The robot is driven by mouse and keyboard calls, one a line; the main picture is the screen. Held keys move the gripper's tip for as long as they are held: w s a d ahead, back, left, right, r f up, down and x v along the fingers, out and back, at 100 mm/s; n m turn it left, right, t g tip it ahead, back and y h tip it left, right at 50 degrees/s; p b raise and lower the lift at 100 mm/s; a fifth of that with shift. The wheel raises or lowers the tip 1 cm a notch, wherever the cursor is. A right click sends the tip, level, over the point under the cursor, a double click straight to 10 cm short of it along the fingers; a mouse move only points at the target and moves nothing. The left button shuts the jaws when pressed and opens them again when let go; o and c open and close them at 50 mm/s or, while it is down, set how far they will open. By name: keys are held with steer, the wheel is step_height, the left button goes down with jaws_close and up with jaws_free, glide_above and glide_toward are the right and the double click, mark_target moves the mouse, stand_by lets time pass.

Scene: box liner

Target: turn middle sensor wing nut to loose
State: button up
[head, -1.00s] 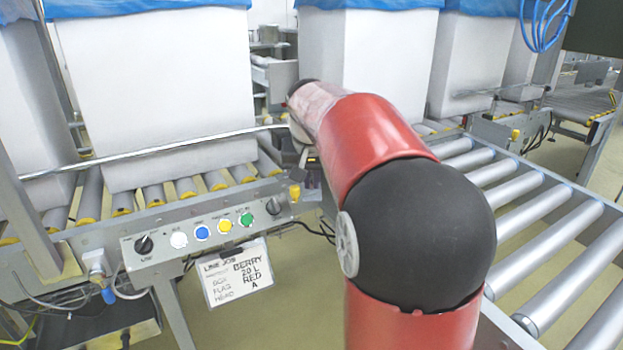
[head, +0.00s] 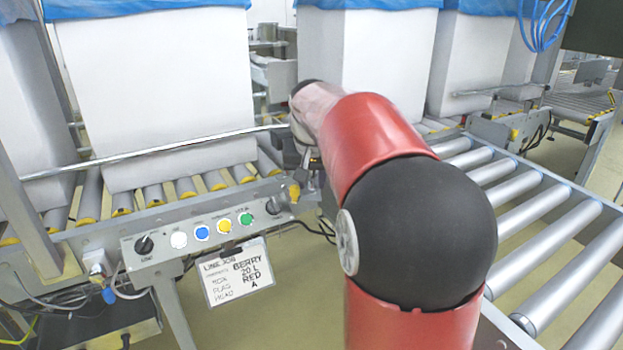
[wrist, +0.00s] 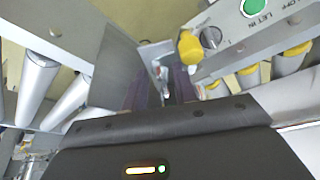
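A yellow wing nut or knob (wrist: 189,46) sits at the end of the grey control panel in the wrist view; it also shows in the head view (head: 294,192). I cannot tell whether it is the middle sensor's nut. My gripper (wrist: 161,92) points down past the panel end, with its two dark fingers apart. A pale bracket with a small reddish part (wrist: 157,68) shows beyond and between the fingers, with no visible contact. The yellow part is right of the fingers, apart from them. In the head view my arm hides most of the gripper and what lies beyond it.
The control panel (head: 190,240) has coloured buttons and a hanging job card (head: 237,273). A rail (head: 150,151) runs in front of a large white lined box (head: 155,90). Roller conveyors (head: 545,215) lie to the right. Open floor shows below the panel.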

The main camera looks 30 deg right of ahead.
steer(key=p+v, duration=0.1)
steer(key=v, duration=0.6)
steer(key=shift+r, duration=0.4)
steer(key=shift+s, duration=0.1)
steer(key=s+a+f+n, duration=0.1)
steer(key=s+a+f, duration=0.3)
steer(key=s, duration=0.3)
steer(key=s+a+f+n+t+y+p, duration=0.1)
steer(key=s+a+f+n, duration=0.1)
steer(key=s+a, duration=0.3)
steer(key=s+a+f+n+y+p, duration=0.1)
steer(key=s+a+f, duration=0.4)
steer(key=s, duration=0.6)
steer(key=shift+f+n, duration=0.35)
steer(key=shift+n, duration=0.25)
